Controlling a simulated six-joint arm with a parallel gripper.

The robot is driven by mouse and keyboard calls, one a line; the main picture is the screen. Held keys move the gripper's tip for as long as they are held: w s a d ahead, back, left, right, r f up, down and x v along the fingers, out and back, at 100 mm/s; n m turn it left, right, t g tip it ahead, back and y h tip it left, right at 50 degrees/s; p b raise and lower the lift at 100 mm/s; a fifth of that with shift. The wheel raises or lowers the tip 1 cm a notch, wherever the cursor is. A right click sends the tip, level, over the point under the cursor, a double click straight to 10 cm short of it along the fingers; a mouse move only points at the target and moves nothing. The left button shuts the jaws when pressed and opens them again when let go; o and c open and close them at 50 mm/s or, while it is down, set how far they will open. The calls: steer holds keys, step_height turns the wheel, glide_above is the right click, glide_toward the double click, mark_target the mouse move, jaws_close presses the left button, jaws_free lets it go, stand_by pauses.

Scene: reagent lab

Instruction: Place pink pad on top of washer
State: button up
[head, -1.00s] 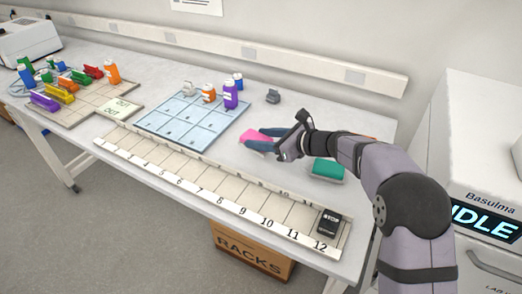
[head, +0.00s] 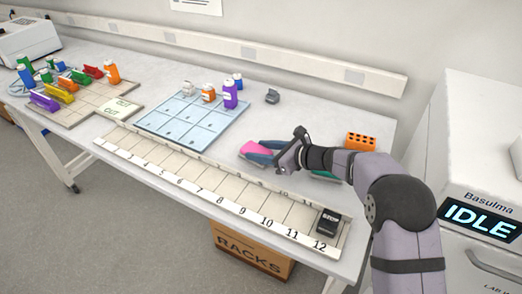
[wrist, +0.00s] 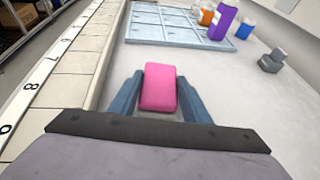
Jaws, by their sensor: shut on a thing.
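The pink pad (head: 256,147) is between the two blue fingers of my gripper (head: 260,152), which is shut on it. In the wrist view the pink pad (wrist: 159,87) sits upright in the picture between the fingertips (wrist: 160,95). It is at or just above the bench top; I cannot tell which. The washer is not labelled by that name; a white machine marked Basulma with an IDLE display (head: 480,218) stands at the right edge, well away from the pad.
A numbered rack strip (head: 215,190) runs along the bench front, with a black STOP block (head: 328,222) at its end. A blue grid tray (head: 165,122) with bottles lies left. An orange block (head: 361,141) and a partly hidden green pad (head: 325,175) lie near my arm.

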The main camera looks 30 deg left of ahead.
steer(key=o, duration=1)
steer(key=shift+f, duration=0.1)
steer(key=shift+o, duration=0.2)
steer(key=shift+p, duration=0.3)
steer(key=shift+d+b, duration=0.3)
steer(key=shift+d, duration=0.05)
steer(key=shift+o, duration=0.5)
steer(key=shift+s+b+v, duration=0.1)
steer(key=shift+b+v, duration=0.45)
steer(key=shift+v, duration=1.15)
steer(key=shift+s+b+v, duration=0.15)
steer(key=shift+b+v, duration=0.35)
steer(key=shift+v, duration=1.15)
